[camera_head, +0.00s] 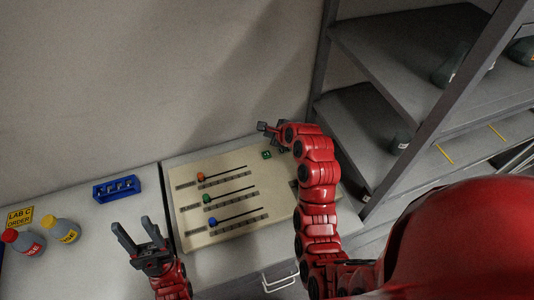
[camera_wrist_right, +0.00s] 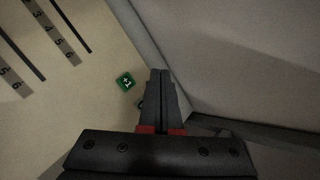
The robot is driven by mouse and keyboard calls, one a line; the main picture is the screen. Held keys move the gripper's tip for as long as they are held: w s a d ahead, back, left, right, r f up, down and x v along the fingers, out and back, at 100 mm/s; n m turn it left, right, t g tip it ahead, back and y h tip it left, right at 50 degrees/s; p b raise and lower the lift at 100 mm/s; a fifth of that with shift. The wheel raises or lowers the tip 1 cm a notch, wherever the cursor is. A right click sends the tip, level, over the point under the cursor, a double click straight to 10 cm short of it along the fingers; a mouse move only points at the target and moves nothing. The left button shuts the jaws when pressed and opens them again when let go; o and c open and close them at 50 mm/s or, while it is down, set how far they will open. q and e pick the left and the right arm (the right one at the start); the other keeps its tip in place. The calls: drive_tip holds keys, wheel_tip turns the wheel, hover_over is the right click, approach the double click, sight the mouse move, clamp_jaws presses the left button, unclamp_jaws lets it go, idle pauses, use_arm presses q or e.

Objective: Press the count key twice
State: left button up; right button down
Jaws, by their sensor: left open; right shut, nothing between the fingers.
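The count key is a small green square marked "+1" (camera_wrist_right: 125,82). In the head view the green key (camera_head: 266,155) sits near the far right corner of the beige panel (camera_head: 240,174). My right gripper (camera_head: 264,127) is shut and empty, just beyond the key near the panel's far edge. In the right wrist view the shut fingertips (camera_wrist_right: 161,72) are to the right of the key and apart from it. My left gripper (camera_head: 132,228) is open and empty, to the left of the panel.
The panel carries three sliders with orange (camera_head: 201,176), green (camera_head: 207,198) and blue (camera_head: 213,221) knobs. A grey shelf unit (camera_head: 372,118) stands close at right; a wall is behind.

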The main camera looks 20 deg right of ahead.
drive_tip(key=b, duration=0.4)
hover_over(269, 156)
wheel_tip(269, 156, down, 8)
drive_tip(key=shift+r, duration=0.15)
drive_tip(key=shift+s+f, duration=0.1)
drive_tip(key=shift+f, duration=0.4)
drive_tip(key=shift+f, duration=0.15)
idle(1.3)
drive_tip(key=shift+f, duration=0.25)
drive_tip(key=shift+f, duration=0.5)
idle(0.7)
drive_tip(key=shift+r+p, duration=0.4)
drive_tip(key=shift+r, duration=0.5)
